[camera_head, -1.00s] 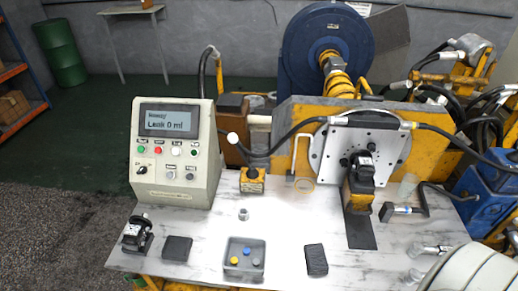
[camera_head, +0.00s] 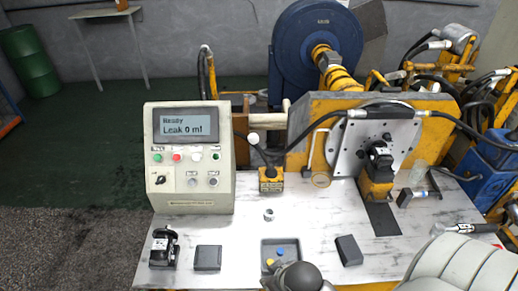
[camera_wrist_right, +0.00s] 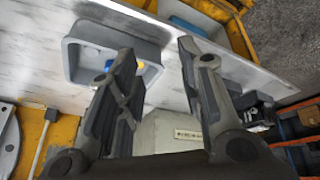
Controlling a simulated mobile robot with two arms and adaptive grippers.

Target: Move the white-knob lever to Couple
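The white-knob lever (camera_head: 253,137) stands on a small yellow base (camera_head: 271,181) on the table, right of the control box, in the head view. Its dark rod tilts up and left from the base to the white knob. My right gripper (camera_wrist_right: 158,52) is open and empty in the right wrist view, with the grey tray (camera_wrist_right: 71,60) beyond its fingers. A dark rounded part of my right arm or gripper shows at the bottom of the head view, well in front of the lever and touching nothing that I can make out. My left gripper is out of view.
The control box (camera_head: 189,160) reads "Ready" and "Leak 0 ml". The motor plate (camera_head: 350,150) with hoses stands right of the lever. The grey tray (camera_head: 266,247), dark blocks (camera_head: 208,258) and a small metal ring (camera_head: 268,215) lie in front. The table between is mostly clear.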

